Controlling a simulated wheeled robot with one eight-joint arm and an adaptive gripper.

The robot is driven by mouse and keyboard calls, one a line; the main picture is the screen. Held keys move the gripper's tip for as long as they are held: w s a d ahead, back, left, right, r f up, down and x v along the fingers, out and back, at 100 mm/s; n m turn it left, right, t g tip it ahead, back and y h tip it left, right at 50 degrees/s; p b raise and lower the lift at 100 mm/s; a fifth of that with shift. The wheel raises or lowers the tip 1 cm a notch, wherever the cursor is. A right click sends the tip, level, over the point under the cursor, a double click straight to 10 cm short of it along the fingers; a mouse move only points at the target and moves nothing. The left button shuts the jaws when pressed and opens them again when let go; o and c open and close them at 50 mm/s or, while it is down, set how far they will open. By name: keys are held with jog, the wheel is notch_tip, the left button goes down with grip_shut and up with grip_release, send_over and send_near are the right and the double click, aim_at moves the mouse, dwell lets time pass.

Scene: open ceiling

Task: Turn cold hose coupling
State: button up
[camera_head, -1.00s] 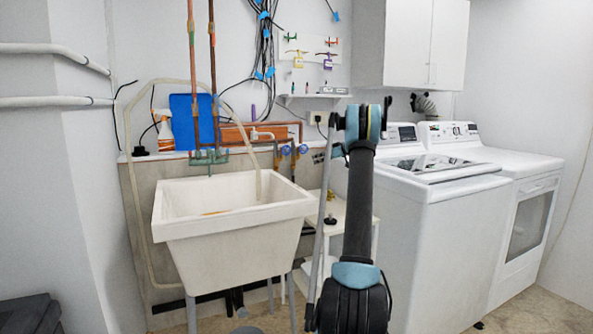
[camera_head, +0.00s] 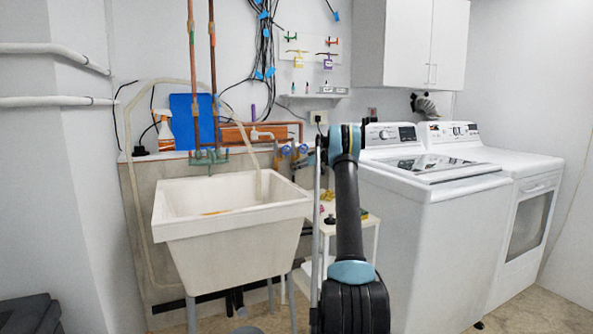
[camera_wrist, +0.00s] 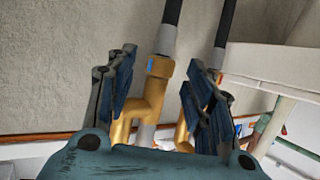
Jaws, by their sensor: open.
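The cold hose coupling (camera_wrist: 159,67) is a brass collar with a small blue mark, in the upper middle of the wrist view. A grey-and-black hose (camera_wrist: 168,30) leads away from it, and a brass valve body (camera_wrist: 138,114) is on its near side. My gripper (camera_wrist: 161,60) is open, with one finger on each side of the coupling and a visible gap to each.
A second hose (camera_wrist: 222,40) with brass fittings runs close to the right finger. The white sink (camera_head: 235,230) stands left of my arm. A small white stand (camera_head: 356,226) is behind the arm, and the washer (camera_head: 430,235) is to the right.

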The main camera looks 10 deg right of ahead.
jog(key=shift+w+a+f, duration=0.2)
jog(key=shift+w+a, duration=0.15)
jog(key=shift+a, duration=0.05)
jog(key=c, duration=1.1)
jog(key=shift+o, duration=0.2)
jog(key=shift+m+t, duration=0.3)
jog(key=shift+s+a+m+t+h, duration=0.15)
jog(key=shift+a+m+t+h, duration=0.35)
jog(key=shift+m+h, duration=1.2)
jog(key=shift+s+a+m+t+h, duration=0.2)
jog(key=shift+m+t+h, duration=0.55)
jog(key=shift+m+h, duration=0.95)
jog(key=shift+s+a+m+t+h, duration=0.1)
jog(key=shift+a+m+t+h, duration=0.4)
jog(key=shift+m+h, duration=1.9)
jog(key=shift+h, duration=0.7)
